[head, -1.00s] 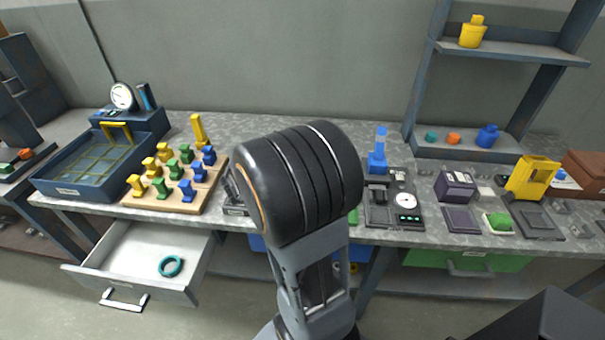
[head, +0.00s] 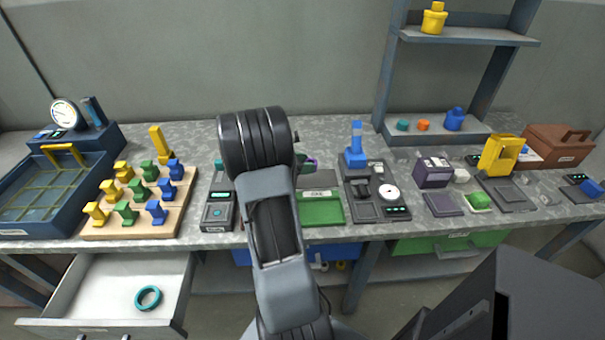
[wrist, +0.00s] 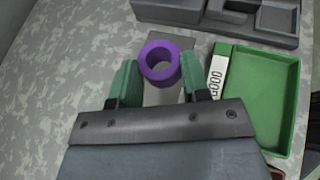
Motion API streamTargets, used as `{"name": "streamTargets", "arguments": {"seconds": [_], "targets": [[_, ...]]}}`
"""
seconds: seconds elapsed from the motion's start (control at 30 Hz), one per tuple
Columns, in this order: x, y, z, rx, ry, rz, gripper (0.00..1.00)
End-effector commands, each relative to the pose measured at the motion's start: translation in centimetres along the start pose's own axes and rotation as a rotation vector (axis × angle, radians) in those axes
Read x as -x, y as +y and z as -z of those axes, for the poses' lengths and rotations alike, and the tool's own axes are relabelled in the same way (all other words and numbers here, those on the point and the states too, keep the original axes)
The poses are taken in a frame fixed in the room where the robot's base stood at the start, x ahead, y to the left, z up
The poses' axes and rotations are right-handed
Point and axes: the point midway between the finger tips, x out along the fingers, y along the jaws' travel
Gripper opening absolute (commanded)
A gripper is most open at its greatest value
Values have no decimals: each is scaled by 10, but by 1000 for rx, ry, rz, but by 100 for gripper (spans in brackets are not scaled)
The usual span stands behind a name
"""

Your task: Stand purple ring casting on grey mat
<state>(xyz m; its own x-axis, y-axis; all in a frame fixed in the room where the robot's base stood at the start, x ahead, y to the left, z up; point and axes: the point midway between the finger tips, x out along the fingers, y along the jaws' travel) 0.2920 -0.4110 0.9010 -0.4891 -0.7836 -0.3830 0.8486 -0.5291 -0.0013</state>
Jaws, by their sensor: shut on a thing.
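The purple ring casting (wrist: 160,62) is a short, thick tube between the green fingers of my gripper (wrist: 158,82) in the wrist view. Its open end faces the camera. My gripper is shut on it. In the head view a bit of the purple ring (head: 313,163) shows past my arm, which hides most of the gripper. The grey mat (head: 319,179) lies on the bench behind the green tray. In the wrist view the mat (wrist: 157,97) shows under the ring. I cannot tell whether the ring touches it.
The green tray (head: 321,210) lies just in front of the mat. A dark grey station (head: 366,208) with a dial stands to the right, with a blue-topped post behind it. A dark instrument (head: 217,211) is to the left. An open drawer (head: 100,290) holds a teal ring.

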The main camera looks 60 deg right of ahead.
Motion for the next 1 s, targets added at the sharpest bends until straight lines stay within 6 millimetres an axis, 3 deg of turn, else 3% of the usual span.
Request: {"name": "streamTargets", "arguments": {"seconds": [0.1,0.47,0.7,1.0], "targets": [[-10,10,12,2,0,1,14],[-20,23,24,0,0,0,14],[-31,24,50,1,0,0,14],[-32,24,53,-1,0,-1,14]]}}
